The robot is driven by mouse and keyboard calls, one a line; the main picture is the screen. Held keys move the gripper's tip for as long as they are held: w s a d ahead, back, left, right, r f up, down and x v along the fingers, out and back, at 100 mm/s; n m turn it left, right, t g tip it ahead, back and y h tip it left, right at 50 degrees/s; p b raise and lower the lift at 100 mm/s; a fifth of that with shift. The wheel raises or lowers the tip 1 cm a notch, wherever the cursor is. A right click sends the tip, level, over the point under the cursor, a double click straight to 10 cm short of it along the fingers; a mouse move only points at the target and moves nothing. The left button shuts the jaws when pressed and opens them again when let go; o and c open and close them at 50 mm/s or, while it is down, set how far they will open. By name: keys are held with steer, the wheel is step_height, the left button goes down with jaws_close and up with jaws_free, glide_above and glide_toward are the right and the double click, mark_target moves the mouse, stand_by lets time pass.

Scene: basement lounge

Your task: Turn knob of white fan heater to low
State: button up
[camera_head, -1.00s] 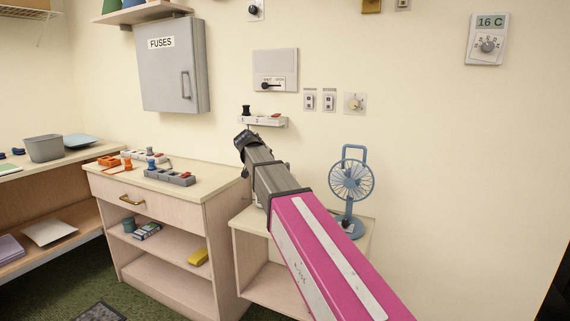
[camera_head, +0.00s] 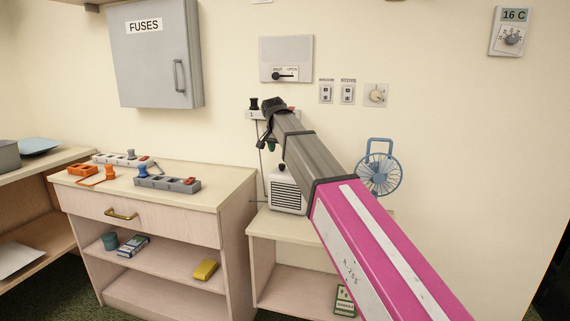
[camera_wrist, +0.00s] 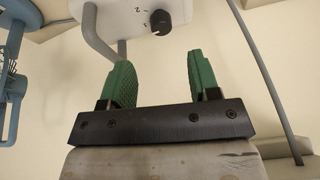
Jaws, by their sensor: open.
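The white fan heater (camera_head: 287,197) stands on the low cabinet, partly hidden behind my arm, its slatted grille showing. In the wrist view part of its white body (camera_wrist: 120,16) shows at the top, with a grey bar handle and a black round knob (camera_wrist: 160,22) with a white pointer mark. A "2" is printed beside the knob; its exact setting is hard to read. My gripper (camera_wrist: 160,75) is open and empty, green fingers apart. The knob appears beyond and between the fingertips, not touched. In the head view my gripper (camera_head: 268,140) is above the heater.
A blue desk fan (camera_head: 379,174) stands right of my arm and shows at left in the wrist view (camera_wrist: 12,75). A dark cord (camera_head: 262,165) hangs by the heater from a wall power strip. A wooden cabinet (camera_head: 225,190) holds more power strips at left.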

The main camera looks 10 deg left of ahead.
mark_target(282, 164)
steer(key=x, duration=0.8)
steer(key=shift+s+a, duration=0.1)
steer(key=c, duration=0.9)
